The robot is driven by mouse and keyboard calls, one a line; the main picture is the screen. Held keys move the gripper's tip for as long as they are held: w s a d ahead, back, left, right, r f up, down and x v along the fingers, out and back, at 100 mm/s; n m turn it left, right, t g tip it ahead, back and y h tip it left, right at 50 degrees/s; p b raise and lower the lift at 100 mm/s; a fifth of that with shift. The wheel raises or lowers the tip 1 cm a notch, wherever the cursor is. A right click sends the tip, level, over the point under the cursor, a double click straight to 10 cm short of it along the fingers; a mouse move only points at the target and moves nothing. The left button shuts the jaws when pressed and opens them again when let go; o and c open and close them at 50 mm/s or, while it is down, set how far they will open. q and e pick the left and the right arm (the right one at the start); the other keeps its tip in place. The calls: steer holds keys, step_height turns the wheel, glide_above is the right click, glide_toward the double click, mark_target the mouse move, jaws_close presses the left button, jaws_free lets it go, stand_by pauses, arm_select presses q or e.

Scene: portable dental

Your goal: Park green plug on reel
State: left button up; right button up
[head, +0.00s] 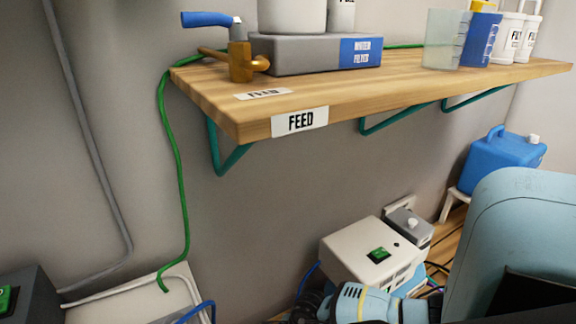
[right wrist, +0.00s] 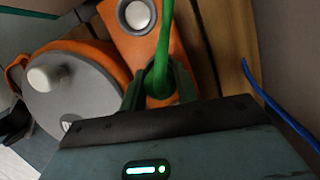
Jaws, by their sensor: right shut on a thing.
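In the right wrist view my right gripper (right wrist: 160,92) is shut on the green plug (right wrist: 159,78), which sits between its two dark fingers. A green cable (right wrist: 165,35) runs up from the plug. The orange reel (right wrist: 100,55), with a grey disc and a pale knob, lies just beyond and left of the fingers. An orange block with a round pale-centred fitting (right wrist: 137,14) is right behind the plug. I cannot tell whether the plug touches the orange part. In the head view a green hose (head: 172,140) hangs from the shelf. My left gripper is not in view.
A wooden shelf (head: 420,95) holds a brass tap (head: 240,62), a grey filter box (head: 300,55) and several containers. Below stand a white box (head: 365,250) and a blue jug (head: 500,160). A blue cable (right wrist: 275,100) runs along the right of the wrist view.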

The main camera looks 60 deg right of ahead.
steer(key=shift+f+b, duration=0.45)
steer(key=shift+f, duration=0.2)
steer(key=o, duration=1.1)
steer(key=shift+r, duration=0.15)
steer(key=p+v, duration=0.4)
steer(key=v, duration=0.3)
steer(key=shift+s+d+r, duration=0.1)
steer(key=shift+r, duration=0.25)
